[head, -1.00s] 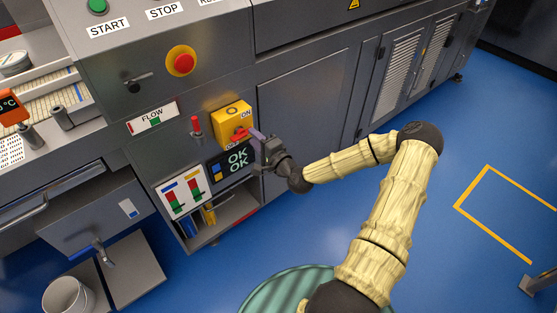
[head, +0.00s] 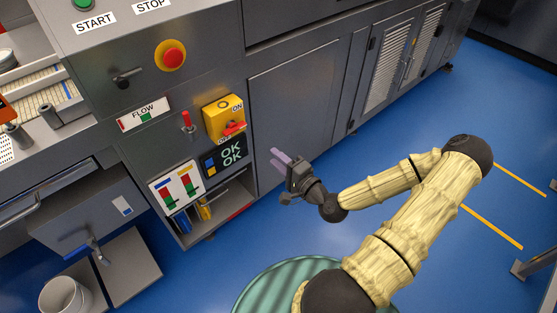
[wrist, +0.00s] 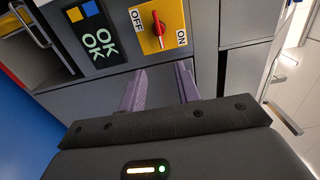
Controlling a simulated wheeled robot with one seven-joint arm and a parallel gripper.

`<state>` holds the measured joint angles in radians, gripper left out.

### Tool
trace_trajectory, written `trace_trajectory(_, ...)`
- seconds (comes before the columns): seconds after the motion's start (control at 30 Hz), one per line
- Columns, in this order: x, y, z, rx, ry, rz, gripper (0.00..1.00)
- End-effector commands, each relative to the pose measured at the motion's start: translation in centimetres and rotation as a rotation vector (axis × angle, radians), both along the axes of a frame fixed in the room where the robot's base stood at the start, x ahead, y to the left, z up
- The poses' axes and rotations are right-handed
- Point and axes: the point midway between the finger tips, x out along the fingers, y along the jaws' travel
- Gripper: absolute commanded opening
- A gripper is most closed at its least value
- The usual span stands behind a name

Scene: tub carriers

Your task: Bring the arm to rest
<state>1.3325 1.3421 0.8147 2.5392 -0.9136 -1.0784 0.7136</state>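My gripper (head: 281,157) is in front of the grey cabinet door, to the right of the yellow switch box (head: 224,118) and apart from it. Its two purple fingers are spread with nothing between them; they also show in the wrist view (wrist: 162,85). My arm is bent, with its elbow out to the right over the blue floor. The switch box has a red knob (head: 235,128) between its ON and OFF labels. In the wrist view the red knob (wrist: 158,24) lies beyond the fingertips, untouched.
A display (head: 226,156) reading OK OK is below the switch box. A red lever (head: 188,122) and a red stop button (head: 173,54) stick out from the machine. A white bucket (head: 66,295) stands at lower left. Blue floor (head: 470,245) is open at right.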

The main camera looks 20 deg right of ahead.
Motion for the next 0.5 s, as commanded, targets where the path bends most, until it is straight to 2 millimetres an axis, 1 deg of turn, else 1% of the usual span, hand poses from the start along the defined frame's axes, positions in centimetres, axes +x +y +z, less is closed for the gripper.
trace_trajectory(0.37,0.1,0.1,-0.1,-0.003,0.003,0.002,0.33)
trace_trajectory(0.43,0.1,0.4,-0.3,-0.021,0.017,0.016,0.33)
trace_trajectory(0.5,0.0,1.1,-1.0,-0.063,0.05,0.05,0.33)
